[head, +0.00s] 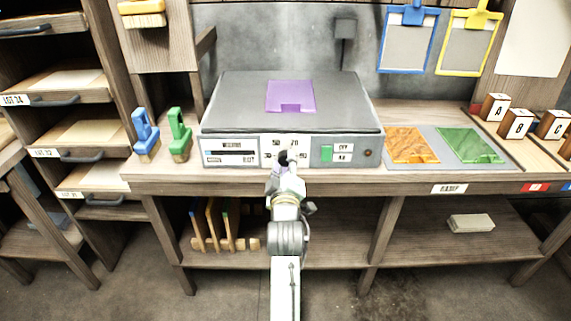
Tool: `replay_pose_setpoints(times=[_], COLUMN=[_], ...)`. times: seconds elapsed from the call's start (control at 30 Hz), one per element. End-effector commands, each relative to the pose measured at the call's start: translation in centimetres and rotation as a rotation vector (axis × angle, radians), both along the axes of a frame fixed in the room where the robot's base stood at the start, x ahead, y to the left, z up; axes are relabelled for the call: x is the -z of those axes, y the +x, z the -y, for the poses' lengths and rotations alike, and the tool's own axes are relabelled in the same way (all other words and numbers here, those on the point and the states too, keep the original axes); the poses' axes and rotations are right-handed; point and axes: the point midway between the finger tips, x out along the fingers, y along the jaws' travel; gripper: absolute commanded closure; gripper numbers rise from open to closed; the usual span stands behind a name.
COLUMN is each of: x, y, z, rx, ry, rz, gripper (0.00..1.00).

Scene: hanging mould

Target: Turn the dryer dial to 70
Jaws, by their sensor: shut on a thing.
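The dryer (225,115) is a grey box with a dark flat top on the bench. Its front panel has a white dial plate (269,142) with numbers around it, among them what looks like 70 at the upper right. My gripper (287,160) is at this plate, shut on the dial. The dial itself is mostly hidden behind my dark fingers, so its pointer setting cannot be read. My arm reaches up to it from the bottom of the picture. A purple square piece (291,96) lies on the dryer's top.
Blue (146,133) and green (179,135) handled brushes stand left of the dryer. A grey mat (429,135) with orange (411,144) and green (468,144) sheets lies on the right. Lettered blocks (516,122) stand beyond it.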

Motion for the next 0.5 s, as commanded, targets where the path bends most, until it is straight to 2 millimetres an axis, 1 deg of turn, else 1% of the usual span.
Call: replay_pose_setpoints(times=[0.2, 0.5], x=[0.08, 0.09], y=[0.00, 0.00], z=[-0.05, -0.04], rx=[-0.001, -0.001], ry=[-0.082, -0.120], rz=[-0.002, -0.002], gripper=[0.95, 0.95])
